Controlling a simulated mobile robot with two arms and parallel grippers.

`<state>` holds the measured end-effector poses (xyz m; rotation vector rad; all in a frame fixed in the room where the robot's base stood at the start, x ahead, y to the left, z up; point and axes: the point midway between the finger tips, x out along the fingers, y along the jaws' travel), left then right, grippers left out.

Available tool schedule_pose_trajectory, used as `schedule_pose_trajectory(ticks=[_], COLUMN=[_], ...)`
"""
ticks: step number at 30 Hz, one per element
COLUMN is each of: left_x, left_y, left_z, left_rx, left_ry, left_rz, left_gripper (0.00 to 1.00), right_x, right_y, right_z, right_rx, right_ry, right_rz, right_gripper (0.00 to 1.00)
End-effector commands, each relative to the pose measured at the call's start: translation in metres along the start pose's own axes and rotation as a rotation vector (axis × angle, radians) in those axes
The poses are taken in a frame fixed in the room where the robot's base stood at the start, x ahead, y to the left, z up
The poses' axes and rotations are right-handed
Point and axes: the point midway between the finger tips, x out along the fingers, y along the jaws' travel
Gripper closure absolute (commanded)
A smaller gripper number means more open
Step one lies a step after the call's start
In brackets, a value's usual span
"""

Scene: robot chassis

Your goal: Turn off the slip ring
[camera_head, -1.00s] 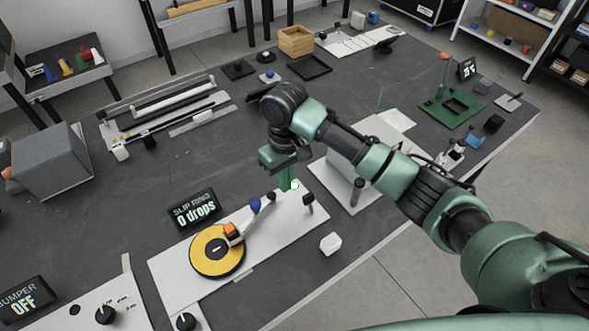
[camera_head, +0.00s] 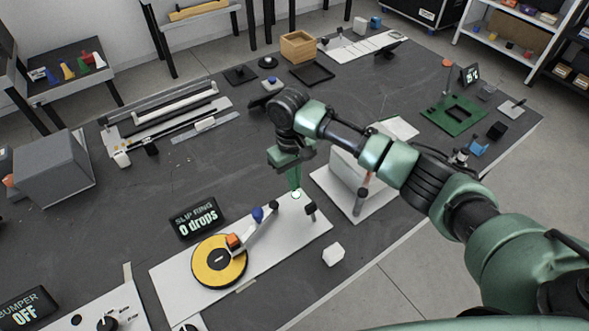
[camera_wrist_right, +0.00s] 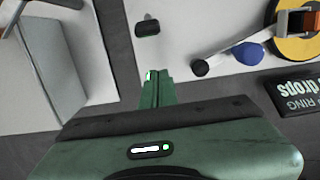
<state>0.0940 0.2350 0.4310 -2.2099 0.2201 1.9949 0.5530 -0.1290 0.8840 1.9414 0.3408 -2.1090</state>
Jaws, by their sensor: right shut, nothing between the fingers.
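The slip ring has a yellow disc (camera_head: 212,273) with a black centre on a white plate (camera_head: 172,272). A silver arm carries an orange block (camera_head: 235,241) over the disc edge and a blue ball (camera_head: 257,215). Its other end is at a black pivot (camera_head: 273,213). A black post (camera_head: 311,210) stands to the right. My right gripper (camera_head: 296,193) is shut and empty above the plate's far right end. In the right wrist view its tips (camera_wrist_right: 153,76) lie between the post (camera_wrist_right: 147,26) and the pivot (camera_wrist_right: 200,67). My left gripper is out of view.
A display (camera_head: 196,219) reads "SLIP RING 0 drops". A white cube (camera_head: 333,254) lies at the plate's right. A white box (camera_head: 345,172) on a white board is close to the right gripper. A "BUMPER OFF" display (camera_head: 26,306) and a black knob (camera_head: 107,323) are at lower left.

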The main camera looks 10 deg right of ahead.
Motion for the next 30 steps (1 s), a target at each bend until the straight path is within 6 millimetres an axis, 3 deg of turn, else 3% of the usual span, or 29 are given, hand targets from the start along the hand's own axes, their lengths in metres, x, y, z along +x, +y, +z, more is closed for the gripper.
schedule_pose_trajectory(ticks=[3,6,15,30], left_x=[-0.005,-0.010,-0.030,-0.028], left_y=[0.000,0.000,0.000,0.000], left_z=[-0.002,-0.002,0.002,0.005], left_rx=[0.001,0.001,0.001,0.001], left_ry=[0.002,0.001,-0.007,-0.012], left_rz=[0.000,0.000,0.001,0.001], left_gripper=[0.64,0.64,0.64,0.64], right_x=[0.026,0.040,0.027,0.027], right_y=[0.000,0.001,0.001,0.001], right_z=[0.001,0.003,0.036,0.035], right_rx=[0.000,0.000,-0.002,-0.001], right_ry=[-0.004,-0.001,0.001,0.009], right_rz=[0.001,0.002,0.001,0.001], right_gripper=[1.00,1.00,1.00,1.00])
